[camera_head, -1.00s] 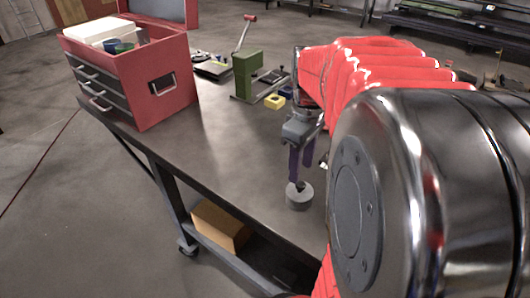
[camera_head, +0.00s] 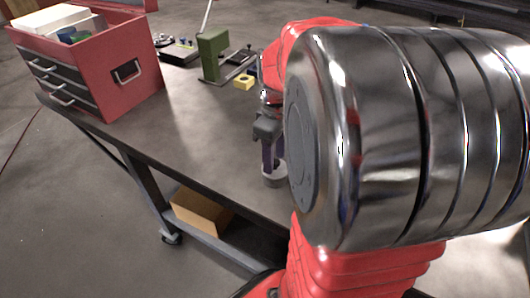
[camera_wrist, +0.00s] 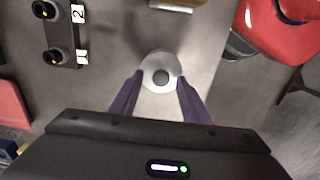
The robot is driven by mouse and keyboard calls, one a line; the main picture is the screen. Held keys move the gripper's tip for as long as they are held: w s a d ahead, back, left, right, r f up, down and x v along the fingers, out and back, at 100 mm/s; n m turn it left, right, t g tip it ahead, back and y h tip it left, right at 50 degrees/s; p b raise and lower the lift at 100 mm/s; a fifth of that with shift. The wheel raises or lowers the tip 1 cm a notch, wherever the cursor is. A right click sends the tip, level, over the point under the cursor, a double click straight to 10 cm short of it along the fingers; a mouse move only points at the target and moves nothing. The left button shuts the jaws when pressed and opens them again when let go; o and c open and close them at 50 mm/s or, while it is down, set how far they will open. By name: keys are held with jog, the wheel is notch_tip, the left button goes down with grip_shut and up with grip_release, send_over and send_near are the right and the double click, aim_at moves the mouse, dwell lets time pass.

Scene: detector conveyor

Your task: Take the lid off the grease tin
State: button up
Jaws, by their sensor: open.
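The grease tin (camera_head: 274,181) is a small grey round tin standing upright on the bench, partly hidden behind my arm in the head view. In the head view the fingers (camera_head: 271,160) point down at the tin's top. Whether they touch it I cannot tell.
A red toolbox (camera_head: 128,72) stands on the dark bench at left. A fixture labelled 1 and 2 (camera_wrist: 60,35) lies left in the wrist view. A cardboard box (camera_head: 200,210) sits on the lower shelf.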

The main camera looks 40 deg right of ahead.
aim_at(275, 160)
grip_shut()
dwell(0.6)
jog(key=shift+r, duration=0.15)
notch_tip(275, 160, up, 10)
dwell(0.5)
dwell(0.4)
